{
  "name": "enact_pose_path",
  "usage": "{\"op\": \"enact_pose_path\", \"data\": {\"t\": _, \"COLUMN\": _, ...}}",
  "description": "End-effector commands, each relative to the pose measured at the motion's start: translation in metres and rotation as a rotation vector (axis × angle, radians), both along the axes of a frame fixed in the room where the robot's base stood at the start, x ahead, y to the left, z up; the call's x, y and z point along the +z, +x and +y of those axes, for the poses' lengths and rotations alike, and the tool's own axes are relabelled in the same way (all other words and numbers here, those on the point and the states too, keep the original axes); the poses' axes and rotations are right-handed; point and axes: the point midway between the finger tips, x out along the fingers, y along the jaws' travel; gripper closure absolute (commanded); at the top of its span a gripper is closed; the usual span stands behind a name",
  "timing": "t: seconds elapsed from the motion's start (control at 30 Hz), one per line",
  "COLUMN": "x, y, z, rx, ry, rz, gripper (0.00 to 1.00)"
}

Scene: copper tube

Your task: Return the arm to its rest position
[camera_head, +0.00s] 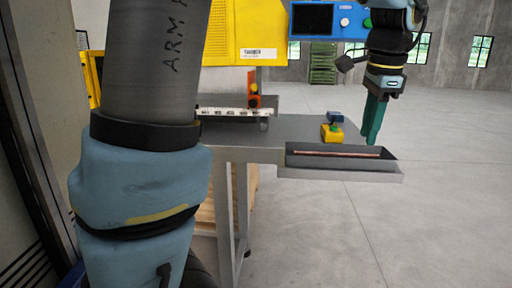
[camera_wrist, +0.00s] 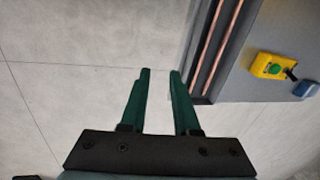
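Copper tube (camera_head: 337,154) lies in the grey tray (camera_head: 340,172) at the table's front edge. In the wrist view two copper-coloured lengths (camera_wrist: 213,48) run side by side there, to the right of the fingers and apart from them.
A yellow button box (camera_head: 332,133) stands on the grey table (camera_head: 285,128) behind the tray; it also shows in the wrist view (camera_wrist: 275,68). A yellow machine (camera_head: 240,35) and a blue control panel (camera_head: 330,20) are behind. Open floor (camera_head: 450,170) lies to the right.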

Motion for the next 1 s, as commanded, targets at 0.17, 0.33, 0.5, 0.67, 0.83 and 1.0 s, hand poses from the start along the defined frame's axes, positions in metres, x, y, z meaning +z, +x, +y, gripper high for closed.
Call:
{"op": "enact_pose_path", "data": {"t": 0.17, "x": -0.016, "y": 0.012, "z": 0.023, "rx": 0.105, "ry": -0.019, "rz": 0.015, "gripper": 0.7}}
{"op": "enact_pose_path", "data": {"t": 0.33, "x": -0.038, "y": 0.025, "z": 0.057, "rx": 0.256, "ry": -0.044, "rz": 0.032, "gripper": 0.7}}
{"op": "enact_pose_path", "data": {"t": 0.5, "x": -0.068, "y": 0.037, "z": 0.107, "rx": 0.475, "ry": -0.083, "rz": 0.054, "gripper": 0.7}}
{"op": "enact_pose_path", "data": {"t": 0.67, "x": -0.109, "y": 0.037, "z": 0.179, "rx": 0.797, "ry": -0.135, "rz": 0.079, "gripper": 0.7}}
{"op": "enact_pose_path", "data": {"t": 0.83, "x": -0.151, "y": 0.013, "z": 0.258, "rx": 1.196, "ry": -0.206, "rz": 0.092, "gripper": 0.7}}
{"op": "enact_pose_path", "data": {"t": 1.0, "x": -0.173, "y": -0.01, "z": 0.297, "rx": 1.431, "ry": -0.246, "rz": 0.091, "gripper": 0.7}}
